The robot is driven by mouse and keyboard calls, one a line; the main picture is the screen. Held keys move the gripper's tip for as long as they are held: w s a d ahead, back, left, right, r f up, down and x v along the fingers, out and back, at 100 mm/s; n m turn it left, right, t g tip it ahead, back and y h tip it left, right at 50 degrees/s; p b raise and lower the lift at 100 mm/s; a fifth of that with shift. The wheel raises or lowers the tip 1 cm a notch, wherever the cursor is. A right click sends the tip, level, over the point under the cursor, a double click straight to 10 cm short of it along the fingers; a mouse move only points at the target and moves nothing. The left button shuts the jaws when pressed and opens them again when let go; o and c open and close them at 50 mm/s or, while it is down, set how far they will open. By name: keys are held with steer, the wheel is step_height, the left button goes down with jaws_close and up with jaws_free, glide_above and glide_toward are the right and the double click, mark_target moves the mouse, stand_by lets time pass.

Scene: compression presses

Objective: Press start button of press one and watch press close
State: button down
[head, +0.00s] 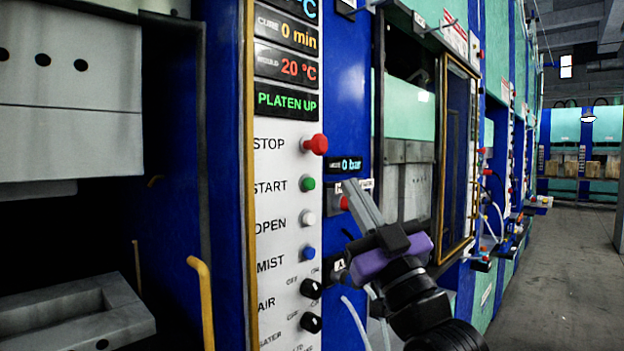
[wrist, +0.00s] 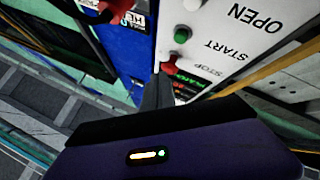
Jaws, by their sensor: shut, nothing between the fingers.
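The white control panel (head: 275,230) of the press stands upright in the middle of the head view. Its green START button (head: 308,184) sits below the red STOP button (head: 316,144). The green button also shows in the wrist view (wrist: 182,35), with the red one (wrist: 169,66) partly hidden by my fingers. The display (head: 287,103) reads PLATEN UP. The press (head: 70,95) is open, its upper block raised above the lower block (head: 75,305). My gripper (head: 352,187) is shut and empty, right of the START button. I cannot tell if its tips touch the panel.
A yellow handle (head: 202,300) stands out left of the panel. White OPEN (head: 308,218) and blue MIST (head: 309,253) buttons and black knobs lie below START. More presses line the wall to the right. The grey floor aisle (head: 560,270) is clear.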

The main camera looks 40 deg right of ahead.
mark_target(310, 184)
steer(key=shift+w+a+p, duration=0.1)
steer(key=shift+w+p, duration=0.4)
steer(key=shift+w, duration=2.1)
steer(key=shift+w, duration=0.15)
steer(key=shift+w, duration=0.25)
